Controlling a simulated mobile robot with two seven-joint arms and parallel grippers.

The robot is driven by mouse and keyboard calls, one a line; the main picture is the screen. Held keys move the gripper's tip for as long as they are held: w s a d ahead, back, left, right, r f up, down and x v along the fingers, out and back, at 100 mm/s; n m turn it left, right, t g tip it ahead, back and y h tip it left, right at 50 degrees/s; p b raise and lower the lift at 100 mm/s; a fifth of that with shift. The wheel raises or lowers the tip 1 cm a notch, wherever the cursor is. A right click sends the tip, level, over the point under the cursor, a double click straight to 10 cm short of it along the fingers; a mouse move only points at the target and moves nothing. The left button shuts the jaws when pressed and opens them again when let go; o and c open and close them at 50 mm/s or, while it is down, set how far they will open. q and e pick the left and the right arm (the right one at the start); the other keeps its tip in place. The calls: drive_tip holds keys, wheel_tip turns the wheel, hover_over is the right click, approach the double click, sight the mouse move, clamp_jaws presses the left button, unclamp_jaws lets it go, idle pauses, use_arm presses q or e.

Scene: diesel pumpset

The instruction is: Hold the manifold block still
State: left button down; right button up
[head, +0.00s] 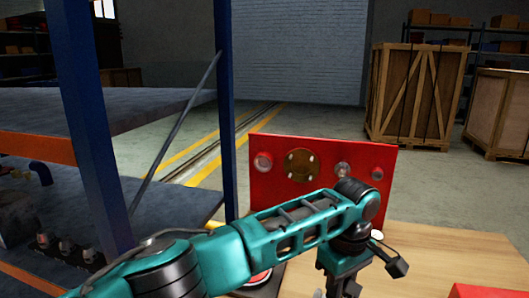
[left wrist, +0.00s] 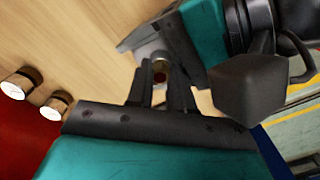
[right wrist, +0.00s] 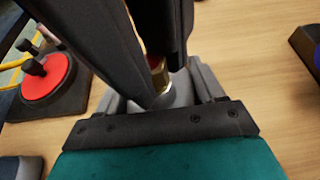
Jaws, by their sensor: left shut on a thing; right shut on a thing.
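The manifold block appears to be the small grey metal piece (right wrist: 180,88) low over the wooden tabletop, with a brass fitting (right wrist: 158,72) on it. My right gripper (right wrist: 165,88) is shut around the grey piece. My left gripper (left wrist: 160,80) is shut at the brass fitting, which shows brass with a dark red centre in the left wrist view (left wrist: 160,70). In the head view my left gripper (head: 340,284) points down at the table, and my left arm hides most of the block. The right gripper is not clear there; its jaws show in the left wrist view.
A red panel (head: 260,190) with several round fittings stands behind the gripper. A red round button (right wrist: 45,80) on a dark base sits on the table nearby. A blue-post rack (head: 90,130) stands at the left.

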use_arm(q)
drive_tip(key=c, duration=1.1)
unclamp_jaws()
